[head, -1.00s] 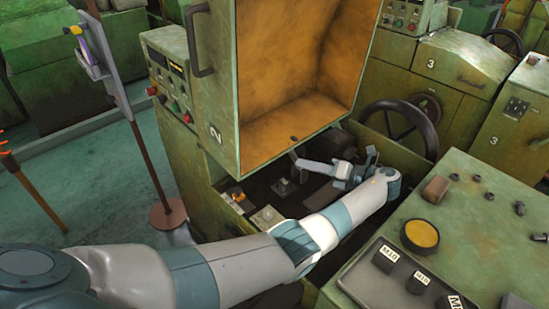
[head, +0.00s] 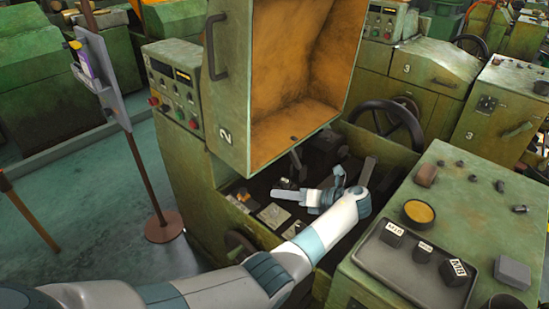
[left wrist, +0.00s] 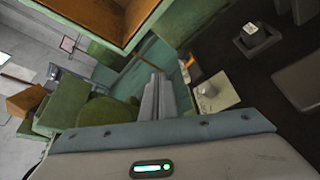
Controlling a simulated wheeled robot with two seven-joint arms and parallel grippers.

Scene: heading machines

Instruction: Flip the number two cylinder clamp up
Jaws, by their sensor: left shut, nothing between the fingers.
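The machine marked 2 (head: 226,135) stands with its hood raised, orange-brown inside. In the dark bay under it, a short dark lever (head: 296,158) stands tilted; I cannot tell for sure whether it is the number two cylinder clamp. My left gripper (head: 276,195) is shut and empty in the bay, its fingers pointing left, below and apart from that lever. In the left wrist view the closed fingers (left wrist: 155,98) show near a pale plate with a knob (left wrist: 212,92); a dark block with a white top (left wrist: 252,35) lies farther right. My right gripper is not in view.
A green bench (head: 395,185) at right carries a tray (head: 410,270) of labelled dark blocks and a round yellow-topped part (head: 418,211). A handwheel (head: 388,125) is behind the bay. A sign stand (head: 150,175) is at left. The raised hood overhangs the bay.

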